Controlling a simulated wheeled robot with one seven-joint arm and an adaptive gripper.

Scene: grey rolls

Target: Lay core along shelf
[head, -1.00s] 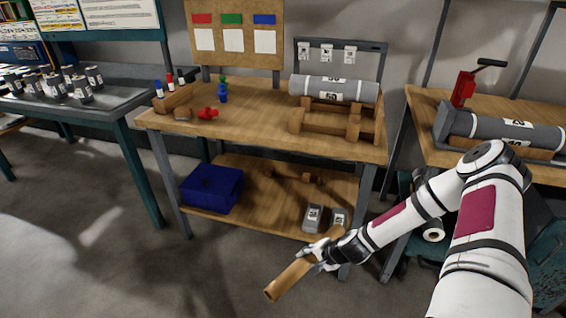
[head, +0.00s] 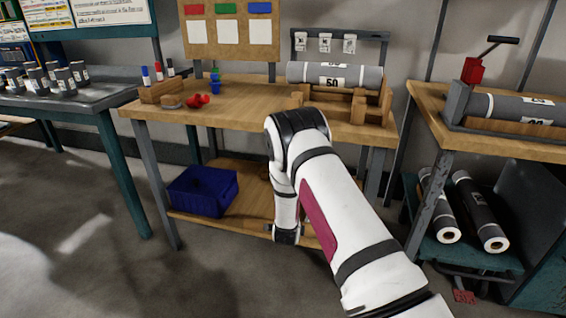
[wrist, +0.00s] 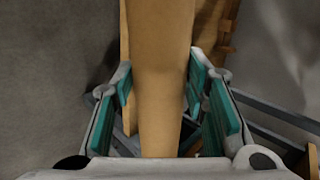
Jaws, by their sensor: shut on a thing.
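The core is a plain tan tube. In the wrist view the core (wrist: 160,75) runs lengthwise between the teal pads of my gripper (wrist: 160,100), which is shut on it. In the head view my arm hides the gripper and the core. The lower shelf (head: 232,222) of the middle bench is a wooden board, partly hidden by my arm. A wooden piece on that shelf is almost wholly covered by the arm.
A blue bin (head: 203,190) stands on the shelf's left end. Above, the bench top (head: 240,98) bears a grey roll (head: 335,75) on a wooden cradle and small red and blue items. Bench legs flank the shelf. Grey rolls (head: 480,212) lie under the right bench.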

